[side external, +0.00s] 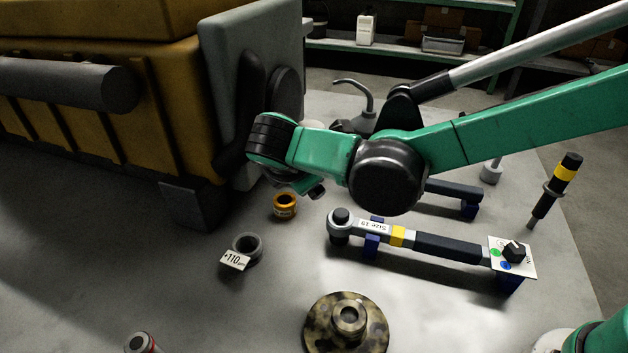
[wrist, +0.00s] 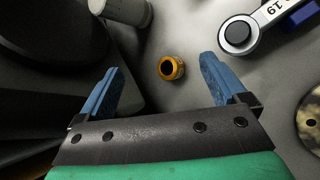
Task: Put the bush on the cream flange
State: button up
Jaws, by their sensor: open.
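A small orange-yellow bush (side external: 285,205) with a dark bore and a pale marking stands upright on the grey bench. It also shows in the wrist view (wrist: 171,68), beyond and between the two blue fingers, nearer the right one. My gripper (wrist: 160,72) is open and empty, and its fingers appear apart from the bush. In the side view my wrist is above and beside the bush, and the fingers are mostly hidden. A mottled cream-and-dark round flange (side external: 375,328) with a raised metal hub lies at the bottom; its edge shows at right in the wrist view (wrist: 311,118).
A grey ring (side external: 246,246) with a "+110" tag stands left of the flange. A torque wrench (side external: 450,247) rests on blue supports at right. The yellow engine (side external: 165,100) with its grey end plate rises close at left. Open bench lies between bush and flange.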

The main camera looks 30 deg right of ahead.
aim_at(244, 240)
jog(key=s+a+f+n+t, duration=0.1)
jog(key=a+f+n, duration=0.2)
jog(key=a, duration=0.1)
jog(key=s+a+f+n+t+h, duration=0.1)
jog(key=s+a+f+n, duration=0.1)
jog(key=a+f+n, duration=0.1)
jog(key=s+a+f+n+t+h, duration=0.1)
jog(key=a+f+n+t, duration=0.1)
jog(key=a, duration=0.4)
jog(key=shift+s+a+f+n, duration=0.1)
jog(key=shift+s+f+n, duration=0.25)
jog(key=shift+n, duration=0.45)
jog(key=shift+a+f+t, duration=0.1)
jog(key=shift+f+t, duration=0.1)
jog(key=shift+t, duration=0.1)
jog(key=shift+x, duration=2.75)
grip_shut()
